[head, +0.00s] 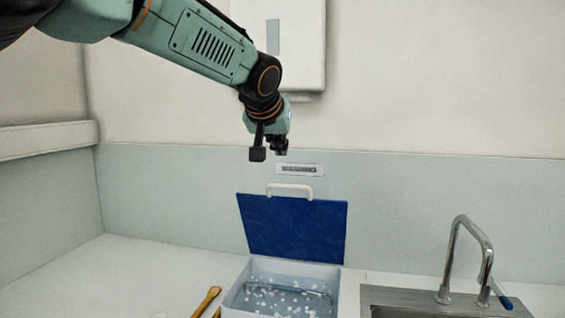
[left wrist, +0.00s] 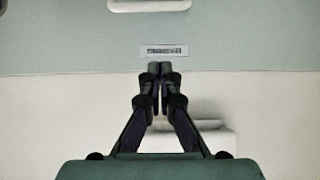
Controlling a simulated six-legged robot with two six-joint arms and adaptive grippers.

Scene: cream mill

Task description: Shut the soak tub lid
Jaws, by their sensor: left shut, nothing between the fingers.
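The soak tub (head: 333,296) is a pale box on the counter holding water with many small white bits. Its blue lid (head: 295,228) stands open, raised at the tub's back edge in front of the wall. A white handle (head: 290,188) is on the lid's top edge; it also seems to show at the top of the left wrist view (left wrist: 150,6). My left gripper (head: 279,150) is above the handle, apart from it. In the left wrist view its fingers (left wrist: 160,68) are together and empty. My right gripper is not in view.
A small label plate (head: 299,170) is on the wall behind the lid. A white wall cabinet (head: 305,60) hangs behind my left arm. A sink with a tap (head: 456,250) is at the right. A wooden-handled tool (head: 207,300) lies left of the tub. The left counter is mostly clear.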

